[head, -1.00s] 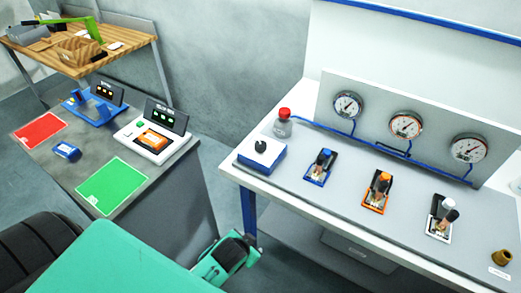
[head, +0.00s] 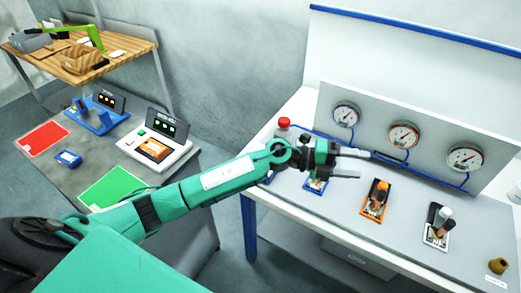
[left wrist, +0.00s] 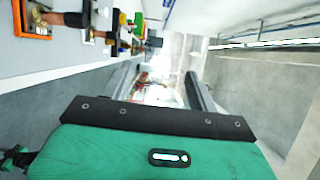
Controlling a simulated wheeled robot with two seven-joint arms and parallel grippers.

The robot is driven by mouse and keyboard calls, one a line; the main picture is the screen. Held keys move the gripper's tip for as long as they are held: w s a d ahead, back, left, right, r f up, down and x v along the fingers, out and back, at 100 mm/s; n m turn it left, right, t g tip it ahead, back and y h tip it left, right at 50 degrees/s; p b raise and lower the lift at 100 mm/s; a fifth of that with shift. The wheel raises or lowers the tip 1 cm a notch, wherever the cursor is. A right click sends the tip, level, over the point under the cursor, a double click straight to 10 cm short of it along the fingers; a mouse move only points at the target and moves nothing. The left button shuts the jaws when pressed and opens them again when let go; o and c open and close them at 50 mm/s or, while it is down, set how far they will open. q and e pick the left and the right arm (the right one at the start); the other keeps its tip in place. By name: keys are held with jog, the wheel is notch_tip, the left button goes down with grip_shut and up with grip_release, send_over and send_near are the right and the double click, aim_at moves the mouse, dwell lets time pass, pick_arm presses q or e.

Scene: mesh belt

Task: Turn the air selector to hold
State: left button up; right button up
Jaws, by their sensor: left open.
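My left gripper (head: 362,165) is open and empty above the bench, pointing right, with its fingers in front of the gauge panel's foot. The box with the black rotary knob, which looks like the air selector, is almost wholly hidden behind my left arm; its setting cannot be read. Three lever valves stand on the bench: a blue one (head: 316,185) just below the gripper and partly covered, an orange one (head: 374,199) and a white one (head: 438,225). In the left wrist view both fingers (left wrist: 163,78) are spread with nothing between them. My right gripper is not in view.
Three round gauges (head: 403,135) sit on the upright panel behind the valves. A red-capped bottle (head: 283,127) stands behind my arm. A brass fitting (head: 497,266) is at the bench's right. A grey side table (head: 75,180) holds coloured mats and devices.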

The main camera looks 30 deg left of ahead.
pick_arm(q)
jog(key=w+a+f+m+g+y, duration=0.3)
jog(key=a+f+m+g+y, duration=0.15)
jog(key=a+y, duration=0.5)
jog(key=w+a+r+y, duration=0.1)
jog(key=a+y, duration=0.2)
jog(key=a, duration=0.4)
jog(key=w+a+r+g+y+p, duration=0.1)
jog(key=a+r+y, duration=0.1)
jog(key=a, duration=0.4)
jog(key=w+a+r+y, duration=0.1)
jog(key=a+y, duration=0.2)
jog(key=a, duration=0.4)
jog(key=shift+n, duration=0.25)
jog(key=f+p, duration=0.5)
jog(key=f, duration=0.7)
jog(key=shift+d+f, duration=0.1)
jog(key=shift+d, duration=0.1)
jog(key=shift+f+p, duration=0.3)
jog(key=shift+f, duration=0.3)
jog(key=c, duration=1)
